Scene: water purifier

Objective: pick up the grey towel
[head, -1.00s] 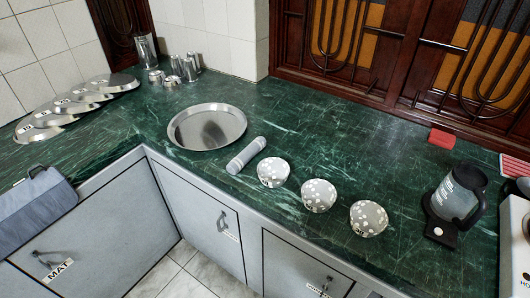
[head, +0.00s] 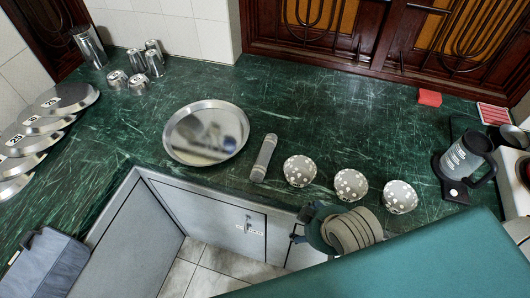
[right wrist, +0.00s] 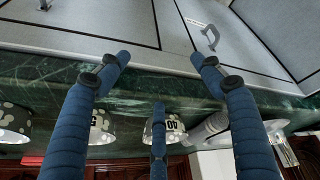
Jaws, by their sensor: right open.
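A rolled grey towel (head: 264,158) lies on the green counter, just right of the round metal plate and left of the bowls. It seems to show in the right wrist view as a grey roll (right wrist: 208,130), partly behind a finger. My right gripper (head: 303,226) is at the counter's front edge, below and right of the towel and apart from it. In the right wrist view its blue fingers (right wrist: 160,62) are spread with nothing between them. My left gripper is not in view.
Three spotted bowls, the nearest at the left (head: 300,170), stand in a row right of the towel. A metal plate (head: 207,133) is to its left. A black and grey jug (head: 466,157) stands at the right. Counter behind the towel is clear.

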